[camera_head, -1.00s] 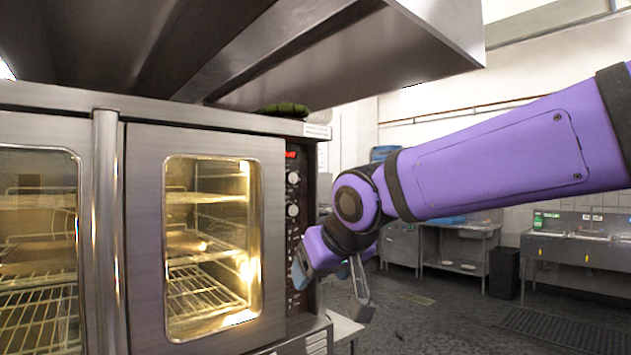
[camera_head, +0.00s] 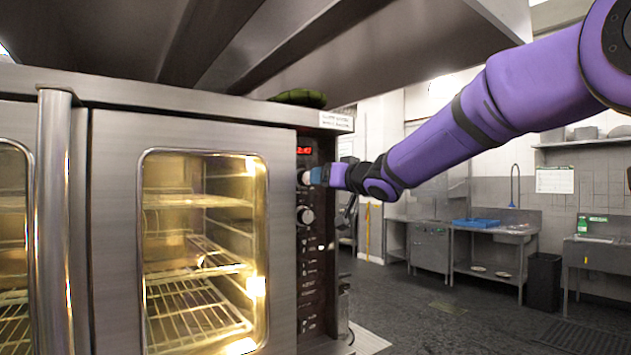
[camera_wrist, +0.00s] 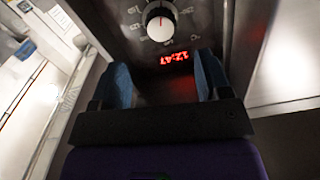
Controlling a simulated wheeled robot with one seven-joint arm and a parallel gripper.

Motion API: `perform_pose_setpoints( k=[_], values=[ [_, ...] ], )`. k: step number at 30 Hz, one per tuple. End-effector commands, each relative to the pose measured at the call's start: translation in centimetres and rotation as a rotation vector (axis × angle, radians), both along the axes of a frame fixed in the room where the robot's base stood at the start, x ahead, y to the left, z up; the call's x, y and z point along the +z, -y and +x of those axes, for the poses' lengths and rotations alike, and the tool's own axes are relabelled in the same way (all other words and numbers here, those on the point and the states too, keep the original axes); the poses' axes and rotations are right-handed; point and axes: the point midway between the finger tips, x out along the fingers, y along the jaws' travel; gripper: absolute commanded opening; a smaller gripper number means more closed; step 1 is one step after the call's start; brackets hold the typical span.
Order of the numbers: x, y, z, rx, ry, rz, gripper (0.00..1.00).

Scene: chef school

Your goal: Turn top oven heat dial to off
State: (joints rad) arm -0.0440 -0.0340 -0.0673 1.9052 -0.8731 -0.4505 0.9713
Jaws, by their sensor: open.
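The top oven heat dial (camera_head: 304,177) is on the dark control panel at the oven's right side, below a red display (camera_head: 304,150). In the head view my gripper (camera_head: 318,176) is at that dial, coming from the right, and its fingers partly hide it.
A second dial (camera_head: 305,215) sits below the top one, with small controls under it. The oven door (camera_head: 115,230) is closed, its inside lit. A steel hood (camera_head: 400,45) hangs overhead. A green item (camera_head: 300,98) lies on the oven. Open floor (camera_head: 430,310) is to the right.

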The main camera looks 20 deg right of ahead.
Motion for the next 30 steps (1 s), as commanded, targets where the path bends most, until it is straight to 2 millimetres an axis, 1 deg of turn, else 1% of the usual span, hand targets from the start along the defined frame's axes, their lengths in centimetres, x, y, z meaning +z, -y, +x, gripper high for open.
perform_pose_setpoints(
  k=[3, 9, 15, 21, 28, 29, 30],
  values=[
    [-0.2, -0.7, 2.1, -0.001, -0.002, 0.000, 0.70],
    [-0.1, -1.7, 5.4, -0.001, -0.002, 0.000, 0.70],
    [-0.1, -2.4, 7.7, -0.002, -0.002, 0.000, 0.70],
    [0.0, -2.7, 8.5, -0.003, -0.001, 0.000, 0.70],
    [-0.1, -2.7, 8.5, -0.003, -0.001, 0.000, 0.70],
    [0.0, -2.7, 8.5, -0.003, -0.001, 0.000, 0.68],
    [-0.1, -2.7, 8.5, -0.003, -0.001, 0.000, 0.59]
  ],
)
